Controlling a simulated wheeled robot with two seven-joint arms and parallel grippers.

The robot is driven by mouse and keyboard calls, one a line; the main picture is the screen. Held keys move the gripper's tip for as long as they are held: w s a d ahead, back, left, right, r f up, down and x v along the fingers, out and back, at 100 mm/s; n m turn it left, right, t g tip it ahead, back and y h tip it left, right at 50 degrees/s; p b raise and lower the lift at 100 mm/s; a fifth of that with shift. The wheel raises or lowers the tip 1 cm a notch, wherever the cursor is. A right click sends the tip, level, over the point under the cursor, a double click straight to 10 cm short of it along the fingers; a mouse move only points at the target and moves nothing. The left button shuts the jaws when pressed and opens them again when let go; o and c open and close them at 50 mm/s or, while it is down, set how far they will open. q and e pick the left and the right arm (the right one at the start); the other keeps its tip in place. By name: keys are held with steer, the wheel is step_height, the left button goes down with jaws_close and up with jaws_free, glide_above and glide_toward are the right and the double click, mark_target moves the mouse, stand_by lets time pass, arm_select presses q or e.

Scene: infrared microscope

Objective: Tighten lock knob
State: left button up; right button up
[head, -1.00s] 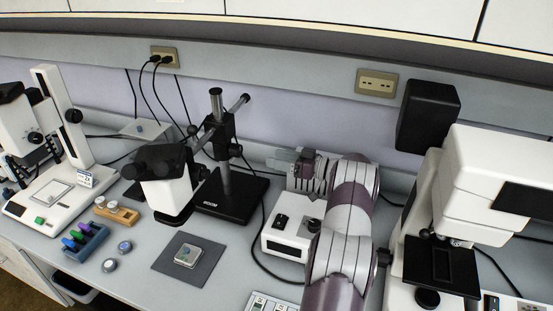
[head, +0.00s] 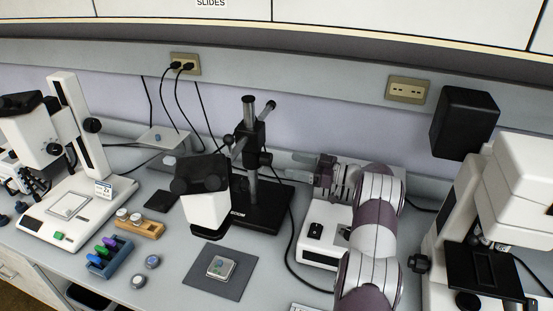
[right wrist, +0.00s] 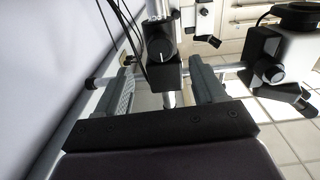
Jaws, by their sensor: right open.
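The boom stand (head: 252,175) has an upright post, a black clamp block and a cross arm, and carries a stereo microscope head (head: 207,205). A dark knob (head: 265,159) sits at the clamp's right side. In the right wrist view a black ribbed knob (right wrist: 160,48) with a pale mark on its face shows ahead, between the lines of the fingers. My right gripper (head: 297,160) points left at the stand from its right side. The right wrist view shows its fingers (right wrist: 163,82) apart, with nothing held. The left gripper is out of view.
A white control box (head: 322,235) stands below my right arm, with a black cable beside it. A dark mat (head: 219,272) with a sample lies in front. Cables hang from the outlet (head: 185,64). Another microscope (head: 480,230) stands at the right.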

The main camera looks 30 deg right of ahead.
mark_target(271, 160)
steer(key=x, duration=0.7)
steer(key=shift+w+a+p, duration=0.15)
steer(key=shift+a+p, duration=0.1)
steer(key=shift+p, duration=0.15)
steer(key=shift+c, duration=0.4)
steer(key=c, duration=1)
steer(key=m, duration=0.4)
steer(key=shift+m, duration=2.7)
steer(key=shift+p, duration=0.3)
